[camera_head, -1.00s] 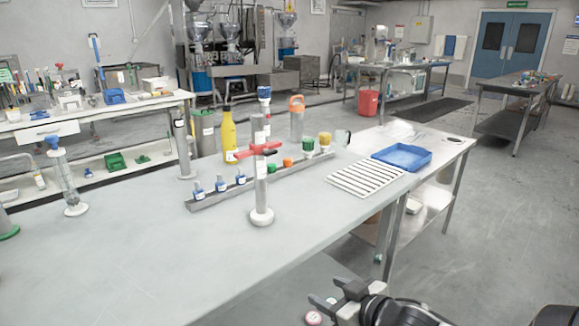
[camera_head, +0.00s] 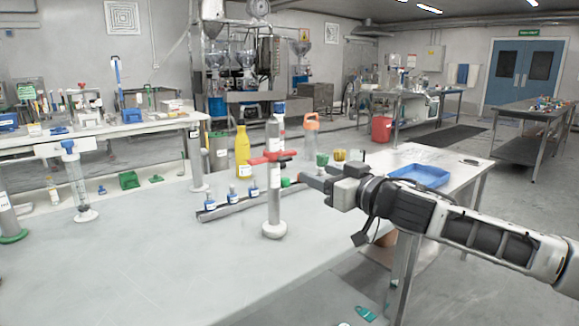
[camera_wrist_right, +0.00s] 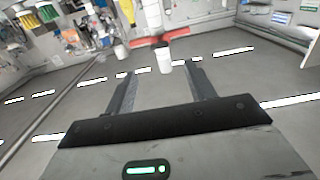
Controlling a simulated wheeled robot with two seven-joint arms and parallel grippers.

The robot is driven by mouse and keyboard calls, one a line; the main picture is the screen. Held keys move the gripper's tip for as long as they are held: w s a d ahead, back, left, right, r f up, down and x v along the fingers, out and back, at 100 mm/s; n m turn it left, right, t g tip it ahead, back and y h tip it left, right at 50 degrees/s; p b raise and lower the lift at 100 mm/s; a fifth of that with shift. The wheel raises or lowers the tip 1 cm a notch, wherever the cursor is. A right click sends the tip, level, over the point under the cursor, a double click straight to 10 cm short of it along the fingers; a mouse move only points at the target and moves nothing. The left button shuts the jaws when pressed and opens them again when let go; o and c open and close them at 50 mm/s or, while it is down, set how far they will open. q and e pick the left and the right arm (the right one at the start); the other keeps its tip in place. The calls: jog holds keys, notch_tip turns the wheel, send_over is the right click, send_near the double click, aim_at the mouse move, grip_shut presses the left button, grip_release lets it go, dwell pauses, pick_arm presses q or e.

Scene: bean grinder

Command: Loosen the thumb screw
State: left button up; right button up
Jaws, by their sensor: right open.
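A grey column (camera_head: 273,205) with a round white foot stands upright on the bench. A red cross-piece (camera_head: 272,157) sticks out to both sides of its upper part; I take this to be the thumb screw, but its details are too small to tell. My right gripper (camera_head: 306,174) is open and empty, just right of the column and roughly level with the red piece. In the right wrist view, the red piece (camera_wrist_right: 178,35) and a white post end (camera_wrist_right: 164,60) show beyond and between the open fingers (camera_wrist_right: 162,82), apart from them. My left gripper is out of view.
A grey rack with small blue-capped bottles (camera_head: 253,190) stands behind the column. A yellow bottle (camera_head: 242,152) and an orange-topped bottle (camera_head: 311,138) stand farther back. A blue tray (camera_head: 418,176) lies at the right. The bench front left (camera_head: 130,270) is clear.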

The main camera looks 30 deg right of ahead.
aim_at(287, 160)
jog(key=w+p, duration=0.1)
jog(key=w, duration=0.2)
jog(key=w+p, duration=0.2)
jog(key=w, duration=0.1)
jog(key=w+p, duration=0.1)
jog(key=w, duration=0.2)
jog(key=shift+w+a+r, duration=0.15)
jog(key=shift+w+a, duration=0.2)
jog(key=shift+w, duration=0.05)
jog(key=shift+w+p, duration=0.35)
jog(key=shift+w, duration=0.2)
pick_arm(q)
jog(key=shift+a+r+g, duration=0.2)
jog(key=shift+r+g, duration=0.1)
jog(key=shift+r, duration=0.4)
pick_arm(e)
jog(key=shift+a, duration=0.1)
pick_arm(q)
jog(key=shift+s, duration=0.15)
pick_arm(e)
jog(key=c, duration=1)
